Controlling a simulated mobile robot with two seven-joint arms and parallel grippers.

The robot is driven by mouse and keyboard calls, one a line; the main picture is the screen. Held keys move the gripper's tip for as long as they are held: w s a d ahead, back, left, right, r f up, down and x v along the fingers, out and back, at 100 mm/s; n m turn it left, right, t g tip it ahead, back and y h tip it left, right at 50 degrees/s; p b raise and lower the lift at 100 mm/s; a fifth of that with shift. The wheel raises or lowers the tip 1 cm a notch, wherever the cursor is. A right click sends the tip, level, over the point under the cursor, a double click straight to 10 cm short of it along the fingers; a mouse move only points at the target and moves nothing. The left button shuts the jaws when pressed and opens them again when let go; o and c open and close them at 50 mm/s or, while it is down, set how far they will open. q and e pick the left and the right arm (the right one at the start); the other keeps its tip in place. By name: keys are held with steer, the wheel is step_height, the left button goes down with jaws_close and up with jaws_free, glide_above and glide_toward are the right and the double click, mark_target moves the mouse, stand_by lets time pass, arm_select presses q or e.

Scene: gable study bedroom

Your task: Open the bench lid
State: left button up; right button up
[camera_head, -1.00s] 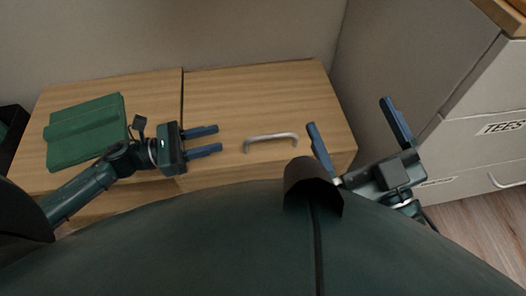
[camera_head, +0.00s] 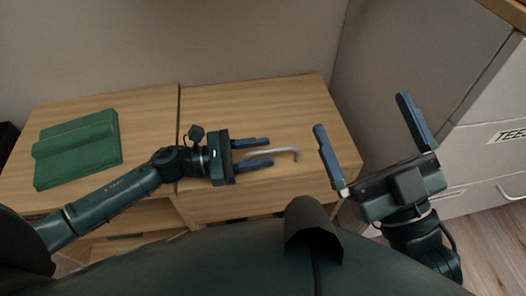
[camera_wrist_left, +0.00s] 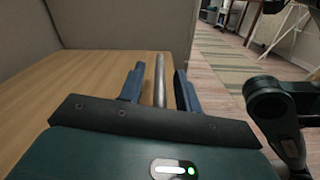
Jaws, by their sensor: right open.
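The bench has a wooden lid (camera_head: 260,105) on its right half, lying shut, with a silver bar handle (camera_head: 284,151) near its front edge. My left gripper (camera_head: 270,166) is at the handle, with its blue fingers apart. In the left wrist view the handle (camera_wrist_left: 160,80) runs between the two fingers of the left gripper (camera_wrist_left: 158,90), with visible gaps, so it does not look clamped. The handle's left end is partly hidden by the gripper in the head view.
A folded green cloth or garment (camera_head: 77,149) lies on the bench's left half. A grey drawer cabinet with a "TEES" label (camera_head: 510,135) stands at the right. A wall rises behind the bench. Wooden floor (camera_head: 482,232) shows at the lower right.

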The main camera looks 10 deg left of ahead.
arm_select(q)
steer(key=shift+w+d, duration=0.15)
steer(key=shift+d, duration=0.4)
jaws_close()
